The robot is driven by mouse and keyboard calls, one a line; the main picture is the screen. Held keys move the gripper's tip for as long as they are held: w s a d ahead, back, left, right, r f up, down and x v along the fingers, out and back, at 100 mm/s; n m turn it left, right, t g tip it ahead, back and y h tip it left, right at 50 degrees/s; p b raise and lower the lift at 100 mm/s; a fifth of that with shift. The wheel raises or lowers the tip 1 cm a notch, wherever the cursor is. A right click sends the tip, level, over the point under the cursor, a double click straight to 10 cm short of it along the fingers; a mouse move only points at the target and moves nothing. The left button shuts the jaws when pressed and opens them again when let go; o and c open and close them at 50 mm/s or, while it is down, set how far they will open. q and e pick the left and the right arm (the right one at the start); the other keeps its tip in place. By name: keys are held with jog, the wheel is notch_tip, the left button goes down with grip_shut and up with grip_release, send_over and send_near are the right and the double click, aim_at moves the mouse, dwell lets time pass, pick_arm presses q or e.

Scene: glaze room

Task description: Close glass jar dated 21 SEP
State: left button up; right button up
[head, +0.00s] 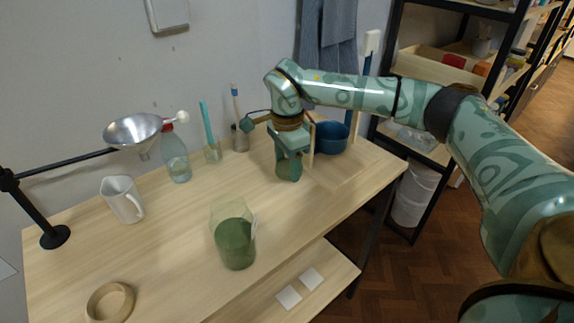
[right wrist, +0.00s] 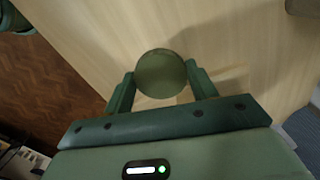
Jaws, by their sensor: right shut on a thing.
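A green glass jar (head: 235,245) stands upright near the front middle of the table. Its lower part is darker green, its upper part is clear, and no lid shows on its top. A small pale tag shows on its right side; its writing is too small to read. My right gripper (head: 289,168) is behind and to the right of the jar, pointing down and apart from it. In the right wrist view its fingers (right wrist: 161,88) are shut on a round olive-green piece (right wrist: 161,70), perhaps a lid. My left gripper is not in view.
A wooden ring (head: 92,312) lies at the front left. A white pitcher (head: 122,204), a bottle (head: 176,164), a funnel (head: 132,130) on a stand and tool cups line the back. A blue bowl (head: 331,141) is beside my right gripper. Clear tabletop surrounds the jar.

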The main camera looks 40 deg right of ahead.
pick_arm(q)
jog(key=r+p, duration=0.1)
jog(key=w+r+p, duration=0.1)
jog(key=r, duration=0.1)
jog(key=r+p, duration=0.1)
jog(key=p, duration=0.1)
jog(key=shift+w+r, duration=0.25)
pick_arm(e)
jog(key=s+a+r, duration=0.3)
jog(key=s+r, duration=0.5)
jog(key=s, duration=0.4)
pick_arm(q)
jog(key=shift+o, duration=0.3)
pick_arm(e)
jog(key=shift+a, duration=0.1)
